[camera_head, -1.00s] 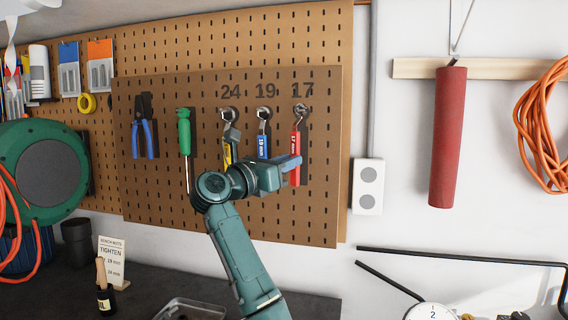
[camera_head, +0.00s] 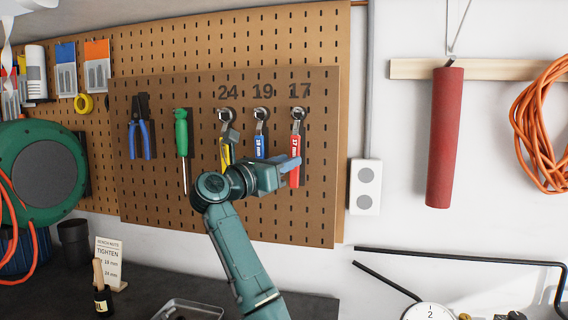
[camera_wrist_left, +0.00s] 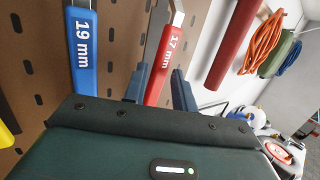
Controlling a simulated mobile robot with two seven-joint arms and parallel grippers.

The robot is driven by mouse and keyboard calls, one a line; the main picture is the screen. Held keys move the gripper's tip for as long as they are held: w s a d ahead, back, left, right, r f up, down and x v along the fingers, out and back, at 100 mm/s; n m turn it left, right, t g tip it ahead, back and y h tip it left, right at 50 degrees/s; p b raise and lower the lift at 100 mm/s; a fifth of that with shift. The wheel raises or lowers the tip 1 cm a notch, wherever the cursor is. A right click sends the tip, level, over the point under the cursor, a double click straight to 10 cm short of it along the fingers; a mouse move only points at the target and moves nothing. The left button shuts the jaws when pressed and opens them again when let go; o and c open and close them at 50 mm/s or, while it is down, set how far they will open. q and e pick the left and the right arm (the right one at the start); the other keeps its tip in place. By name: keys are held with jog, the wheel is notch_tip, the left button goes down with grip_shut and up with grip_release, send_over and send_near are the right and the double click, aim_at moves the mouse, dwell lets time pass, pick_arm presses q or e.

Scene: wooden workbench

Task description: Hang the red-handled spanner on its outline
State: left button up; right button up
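The red-handled spanner (camera_head: 297,143) is upright under the number 17 on the pegboard panel (camera_head: 215,215). Its ring end is up by the hook there, with a dark outline or shadow at its right side. In the left wrist view its red handle (camera_wrist_left: 162,72), marked 17 mm, passes between my two fingers. My left gripper (camera_head: 290,163) covers the middle of the handle in the head view. In the left wrist view its fingertips (camera_wrist_left: 160,77) lie close against both sides of the handle and look shut on it. Whether the ring is on the hook is unclear. My right gripper is not in view.
A blue-handled spanner (camera_head: 261,145) hangs close left under 19, also seen in the wrist view (camera_wrist_left: 84,55). A yellow-handled spanner (camera_head: 225,152) is under 24, partly behind my arm. A green screwdriver (camera_head: 181,130) and blue pliers (camera_head: 139,138) hang further left. The panel right of 17 is bare.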

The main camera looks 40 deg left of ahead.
pick_arm(q)
jog(key=o, duration=0.4)
jog(key=shift+c, duration=0.2)
jog(key=s+f+b, duration=0.2)
jog(key=s+b, duration=0.1)
jog(key=s, duration=1)
jog(key=shift+f, duration=0.1)
